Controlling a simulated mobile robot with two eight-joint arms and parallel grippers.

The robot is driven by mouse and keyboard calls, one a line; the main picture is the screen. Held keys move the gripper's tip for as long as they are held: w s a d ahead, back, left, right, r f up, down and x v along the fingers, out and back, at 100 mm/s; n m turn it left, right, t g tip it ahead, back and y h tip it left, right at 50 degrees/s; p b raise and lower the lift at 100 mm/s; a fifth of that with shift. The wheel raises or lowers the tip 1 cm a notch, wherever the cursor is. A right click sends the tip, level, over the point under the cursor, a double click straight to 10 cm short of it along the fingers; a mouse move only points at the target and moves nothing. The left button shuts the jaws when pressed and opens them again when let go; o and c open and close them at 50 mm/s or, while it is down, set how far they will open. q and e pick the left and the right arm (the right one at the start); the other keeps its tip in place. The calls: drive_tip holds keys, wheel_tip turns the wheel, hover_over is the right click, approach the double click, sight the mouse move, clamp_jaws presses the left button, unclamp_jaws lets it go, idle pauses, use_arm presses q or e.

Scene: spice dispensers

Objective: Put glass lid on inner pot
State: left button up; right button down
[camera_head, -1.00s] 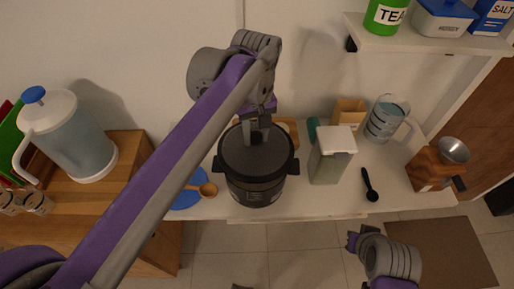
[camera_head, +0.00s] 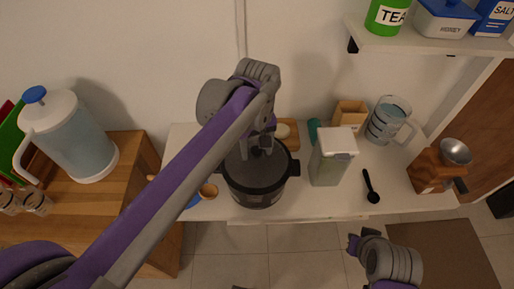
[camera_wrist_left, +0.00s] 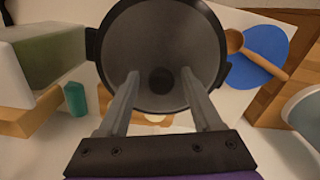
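The dark pot (camera_head: 258,185) stands on the white counter. I cannot tell for certain whether this grey surface is the glass lid or the pot's inside. My left gripper (camera_head: 262,152) is over the pot's top. In the wrist view its two fingers (camera_wrist_left: 160,78) are apart, on either side of the darker disc, with nothing visibly clamped. My right gripper (camera_head: 353,243) is in front of the counter; its opening is unclear.
A light-lidded container (camera_head: 331,160) stands close right of the pot. A black spoon (camera_head: 370,187), measuring jug (camera_head: 388,122) and wooden grinder (camera_head: 430,170) are further right. A wooden spoon (camera_wrist_left: 250,52) lies over a blue disc (camera_wrist_left: 262,62). A shelf (camera_head: 430,42) overhangs at upper right.

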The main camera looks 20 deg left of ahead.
sight(256, 150)
use_arm(q)
wheel_tip(256, 150, up, 12)
drive_tip(key=p, duration=0.1)
drive_tip(key=shift+f, duration=0.15)
use_arm(e)
drive_tip(key=shift+w+a+r, duration=0.1)
drive_tip(key=shift+w+r, duration=0.1)
drive_tip(key=shift+r, duration=0.45)
